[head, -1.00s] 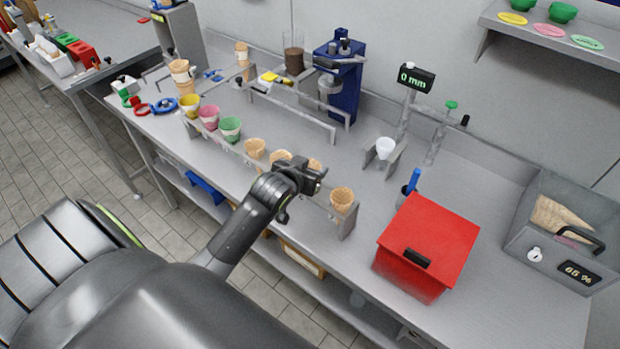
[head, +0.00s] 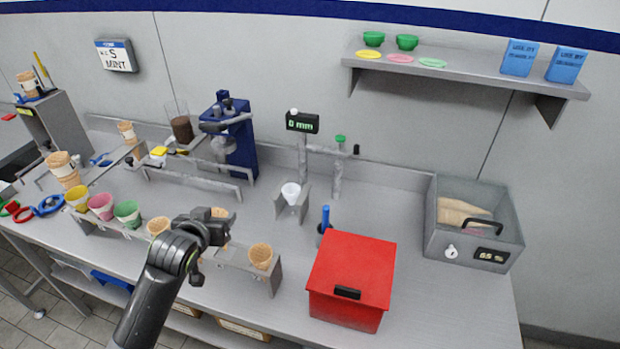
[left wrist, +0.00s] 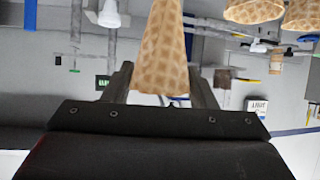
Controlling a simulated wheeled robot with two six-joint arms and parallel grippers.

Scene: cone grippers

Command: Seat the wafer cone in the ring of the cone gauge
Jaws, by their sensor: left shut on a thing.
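My left gripper (head: 212,226) is over the front cone rack (head: 235,258) in the head view. In the left wrist view it is shut on a wafer cone (left wrist: 160,50), which stands between the two fingers. In the head view the gripper mostly hides this cone. The cone gauge has a "0 mm" display (head: 303,122) on a grey post. A white funnel-shaped piece (head: 290,192) sits in a grey bracket in front of the post. The gripper is apart from it, to its left and nearer. My right gripper is not in view.
Another wafer cone (head: 260,255) stands at the rack's right end, and one (head: 158,226) left of the gripper. Coloured cups stand further left. A red box (head: 350,280) and a blue-handled tool (head: 325,219) are to the right. A grey bin (head: 435,225) stands at far right.

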